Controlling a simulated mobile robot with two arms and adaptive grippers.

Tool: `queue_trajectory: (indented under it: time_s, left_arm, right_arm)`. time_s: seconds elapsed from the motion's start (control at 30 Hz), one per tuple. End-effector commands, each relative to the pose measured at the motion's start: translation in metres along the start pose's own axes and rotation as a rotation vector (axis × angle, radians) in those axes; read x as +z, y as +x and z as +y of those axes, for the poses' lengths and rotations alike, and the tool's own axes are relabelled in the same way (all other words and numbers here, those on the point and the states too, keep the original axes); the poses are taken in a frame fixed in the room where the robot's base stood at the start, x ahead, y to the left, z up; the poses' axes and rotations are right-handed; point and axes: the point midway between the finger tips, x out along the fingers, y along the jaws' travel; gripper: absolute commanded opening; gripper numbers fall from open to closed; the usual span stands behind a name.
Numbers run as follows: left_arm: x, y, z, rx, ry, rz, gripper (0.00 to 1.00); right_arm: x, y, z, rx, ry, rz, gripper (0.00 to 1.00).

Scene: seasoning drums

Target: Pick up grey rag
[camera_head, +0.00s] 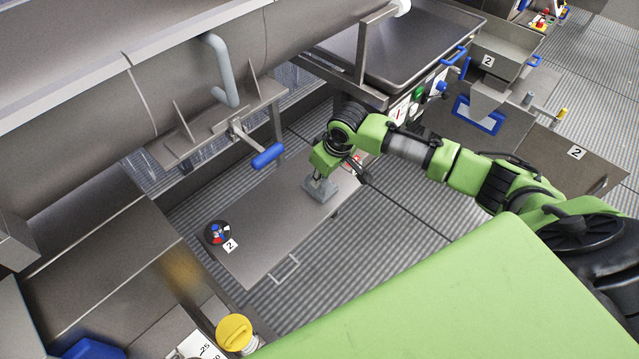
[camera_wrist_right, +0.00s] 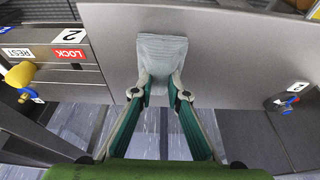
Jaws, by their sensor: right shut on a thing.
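The grey rag (camera_head: 320,190) is at the far right part of the low metal table (camera_head: 262,222) in the head view. It also shows in the right wrist view as a pale grey folded cloth (camera_wrist_right: 161,55), top centre. My right gripper (camera_head: 321,180) points down at it. In the wrist view its two fingertips (camera_wrist_right: 160,94) are closed in on the near edge of the rag, which narrows between them. I cannot tell whether the rag is clear of the table surface. My left gripper is not in view.
A drum handle with a blue grip (camera_head: 267,156) juts out above the table's back side. The table's middle is clear.

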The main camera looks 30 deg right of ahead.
Motion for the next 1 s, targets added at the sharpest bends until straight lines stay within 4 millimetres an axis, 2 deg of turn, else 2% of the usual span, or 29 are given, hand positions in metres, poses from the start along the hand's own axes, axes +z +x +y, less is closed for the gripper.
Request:
queue_trajectory:
  time_s: [0.27,0.47,0.57,0.8,1.0]
  left_arm:
    - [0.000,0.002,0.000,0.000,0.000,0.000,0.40]
    - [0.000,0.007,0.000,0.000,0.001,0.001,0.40]
    - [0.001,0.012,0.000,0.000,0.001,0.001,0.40]
    - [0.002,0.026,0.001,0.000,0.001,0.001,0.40]
    - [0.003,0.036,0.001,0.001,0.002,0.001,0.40]
  right_arm:
    - [-0.003,-0.006,0.000,0.000,0.000,0.002,0.00]
    - [-0.011,-0.031,0.001,0.001,0.000,0.005,0.00]
    - [-0.009,-0.044,-0.013,-0.002,-0.004,0.004,0.00]
    - [-0.007,-0.095,-0.053,-0.002,-0.007,0.006,0.00]
    - [0.005,-0.118,-0.093,-0.002,-0.005,0.004,0.00]
